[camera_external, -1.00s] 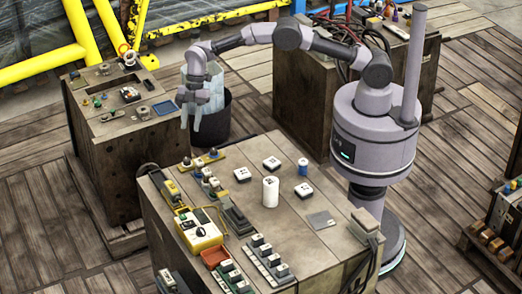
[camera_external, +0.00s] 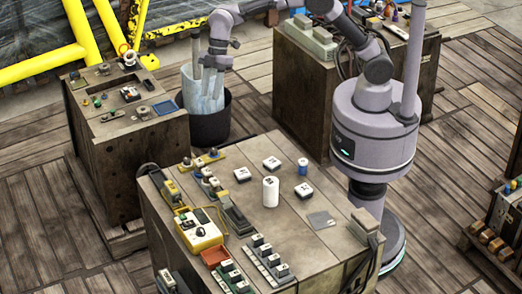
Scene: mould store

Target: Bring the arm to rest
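My gripper (camera_external: 205,68) is at the end of the raised arm, at the upper left of the external view. It hangs in front of or above the pale translucent liner of the dark bin (camera_external: 208,122). Its fingers are small and blend with the liner, so their gap cannot be made out. I see no object held in it. The arm's elbow is bent above my base, and the upper part of the arm runs near the picture's top edge.
The near workbench (camera_external: 325,258) bears a white cylinder (camera_external: 270,191), a blue spool (camera_external: 302,167), white-topped blocks and a yellow box (camera_external: 199,233). Another wooden bench (camera_external: 120,165) stands left of the bin. A large bench (camera_external: 300,95) stands behind. Yellow rails (camera_external: 50,65) are at the upper left.

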